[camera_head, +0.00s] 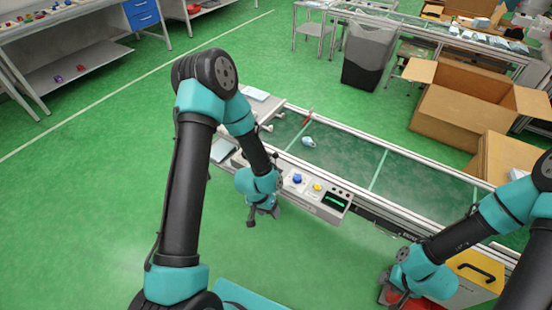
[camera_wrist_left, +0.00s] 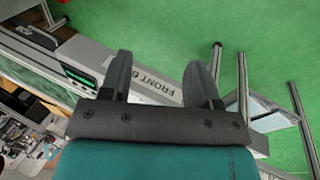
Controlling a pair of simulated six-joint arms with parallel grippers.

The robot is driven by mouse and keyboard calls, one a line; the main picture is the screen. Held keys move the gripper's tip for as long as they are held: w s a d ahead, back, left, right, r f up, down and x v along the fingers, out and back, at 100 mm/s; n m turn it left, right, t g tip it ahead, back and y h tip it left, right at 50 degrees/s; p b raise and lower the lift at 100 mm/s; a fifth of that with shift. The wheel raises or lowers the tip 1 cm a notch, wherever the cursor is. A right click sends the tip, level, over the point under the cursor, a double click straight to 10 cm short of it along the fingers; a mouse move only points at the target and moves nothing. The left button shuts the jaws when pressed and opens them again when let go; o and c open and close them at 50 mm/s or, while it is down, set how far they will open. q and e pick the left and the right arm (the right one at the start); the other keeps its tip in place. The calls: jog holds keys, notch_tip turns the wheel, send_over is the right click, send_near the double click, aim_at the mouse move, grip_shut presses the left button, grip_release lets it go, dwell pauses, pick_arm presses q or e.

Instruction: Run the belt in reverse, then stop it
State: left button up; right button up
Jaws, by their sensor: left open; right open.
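The conveyor belt (camera_head: 405,176) is dark green and runs from the upper left to the right. On its front side is a control panel (camera_head: 309,196) with a blue knob (camera_head: 297,179), a yellow button (camera_head: 317,187) and a lit green display (camera_head: 335,200). The display also shows in the left wrist view (camera_wrist_left: 80,76). My left gripper (camera_head: 263,215) is open and empty, at the left of the panel and apart from the knob. Its two fingers are spread in the left wrist view (camera_wrist_left: 158,75). My right gripper (camera_head: 388,287) is low at the right, partly hidden by its arm.
A light blue mask (camera_head: 309,142) lies on the belt. A yellow case (camera_head: 474,272) with a black handle stands beside my right arm. Something red (camera_head: 412,304) lies below the right gripper. A grey bin (camera_head: 366,55) and cardboard boxes (camera_head: 455,110) stand behind the belt. The floor at left is clear.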

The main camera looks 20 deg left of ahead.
pick_arm(q)
jog(key=w+a+r+m, duration=0.1)
jog(key=w+r+m, duration=0.1)
jog(key=w, duration=0.6)
notch_tip(320, 180, up, 17)
jog(key=m+g+y, duration=0.2)
jog(key=m, duration=0.4)
send_over(276, 155)
jog(key=w+a, duration=0.3)
jog(key=shift+s+d+f, duration=0.1)
jog(key=shift+d+f, duration=0.1)
jog(key=x, duration=1.7)
jog(key=shift+a+f, duration=0.25)
jog(key=shift+f, duration=0.05)
jog(key=shift+c, duration=0.5)
grip_shut()
